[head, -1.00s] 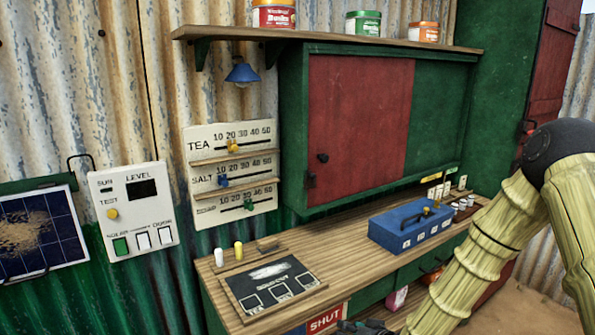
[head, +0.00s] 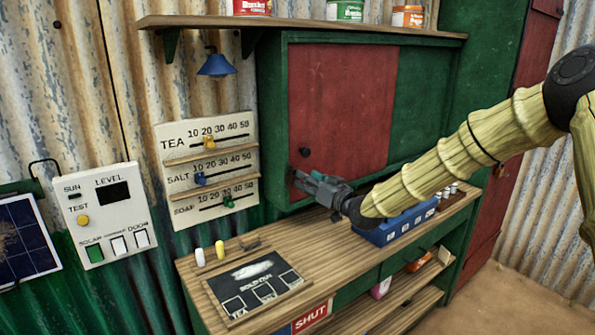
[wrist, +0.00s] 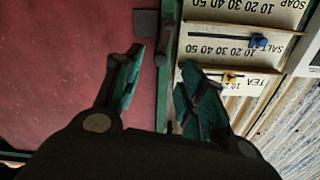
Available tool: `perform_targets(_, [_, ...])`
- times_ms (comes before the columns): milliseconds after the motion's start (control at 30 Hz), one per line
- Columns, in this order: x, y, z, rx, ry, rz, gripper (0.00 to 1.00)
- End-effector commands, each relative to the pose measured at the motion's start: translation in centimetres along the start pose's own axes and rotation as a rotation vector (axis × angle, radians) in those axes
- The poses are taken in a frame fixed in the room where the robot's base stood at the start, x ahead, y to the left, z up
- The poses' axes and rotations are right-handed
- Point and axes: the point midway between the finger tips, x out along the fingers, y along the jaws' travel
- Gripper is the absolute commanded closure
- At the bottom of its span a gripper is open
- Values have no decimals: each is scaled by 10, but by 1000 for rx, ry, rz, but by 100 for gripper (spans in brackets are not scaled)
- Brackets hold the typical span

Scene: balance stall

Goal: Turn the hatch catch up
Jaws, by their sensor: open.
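The red hatch panel (head: 345,105) is set in a green cabinet on the wall. A small dark round knob (head: 304,152) sits near its left edge. The catch, low on that edge, is mostly hidden by my gripper (head: 302,180) in the head view.
A price board with sliders (head: 207,168) hangs just left of the cabinet. Below is a wooden counter (head: 205,285) with a dark sign board (head: 262,285) and a blue box (head: 375,234). A shelf with tins (head: 345,10) runs above. Space before the counter is open.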

Motion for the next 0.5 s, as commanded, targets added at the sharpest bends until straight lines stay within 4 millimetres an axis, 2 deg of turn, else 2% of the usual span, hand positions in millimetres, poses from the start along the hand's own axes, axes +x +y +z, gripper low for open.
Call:
perform_targets(200, [37,-1,-2,-1,0,0,59])
perform_targets(500, [66,1,-1,0,0,2,59])
